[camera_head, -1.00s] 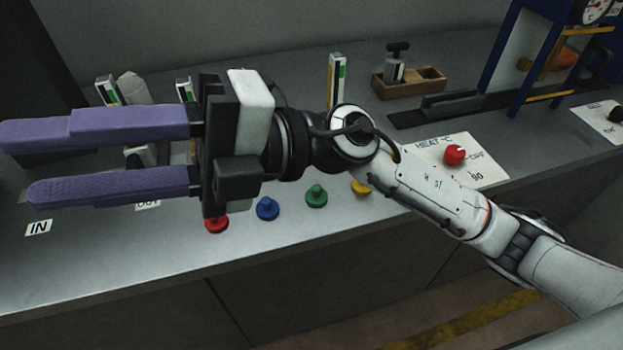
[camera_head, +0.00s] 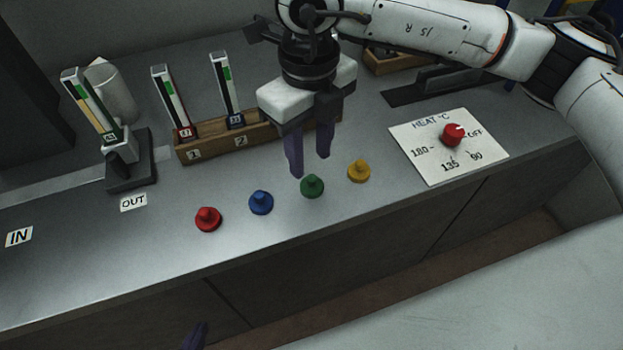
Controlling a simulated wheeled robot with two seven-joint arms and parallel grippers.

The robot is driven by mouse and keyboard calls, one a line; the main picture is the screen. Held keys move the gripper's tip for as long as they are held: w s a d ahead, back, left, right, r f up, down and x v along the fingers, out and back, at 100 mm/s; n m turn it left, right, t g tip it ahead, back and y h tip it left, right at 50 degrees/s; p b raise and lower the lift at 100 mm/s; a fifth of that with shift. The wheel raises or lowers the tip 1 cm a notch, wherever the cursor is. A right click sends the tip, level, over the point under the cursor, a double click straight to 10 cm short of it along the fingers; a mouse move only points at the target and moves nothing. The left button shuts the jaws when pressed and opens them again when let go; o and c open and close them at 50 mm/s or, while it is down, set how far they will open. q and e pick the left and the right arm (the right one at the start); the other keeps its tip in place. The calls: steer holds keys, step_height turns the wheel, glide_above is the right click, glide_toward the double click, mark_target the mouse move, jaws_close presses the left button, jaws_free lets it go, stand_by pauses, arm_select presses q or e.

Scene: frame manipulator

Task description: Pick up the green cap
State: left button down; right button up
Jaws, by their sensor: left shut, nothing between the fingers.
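The green cap (camera_head: 312,187) stands on the grey worktop, between the blue cap (camera_head: 261,203) and the yellow cap (camera_head: 359,171). The red cap (camera_head: 208,219) is at the left end of this row. My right gripper (camera_head: 311,167) points down just behind and above the green cap in the picture. Its two purple fingers are apart with nothing between them. I cannot tell how high the tips are above the worktop. Only the purple tip of my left gripper (camera_head: 196,336) shows, shut and empty, at the bottom edge, away from the caps.
A wooden rack (camera_head: 262,137) with upright labelled sticks stands behind the caps. A dark stand (camera_head: 132,172) holding another stick is at the left. A heat dial panel (camera_head: 435,160) with a red knob lies at the right. The worktop's front edge runs close before the caps.

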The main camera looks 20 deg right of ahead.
mark_target(310, 176)
steer(key=f, duration=0.2)
steer(key=f+p, duration=0.1)
steer(key=f, duration=0.2)
steer(key=shift+w+d+f, duration=0.1)
steer(key=shift+w+f, duration=0.1)
steer(key=shift+f, duration=0.15)
jaws_close()
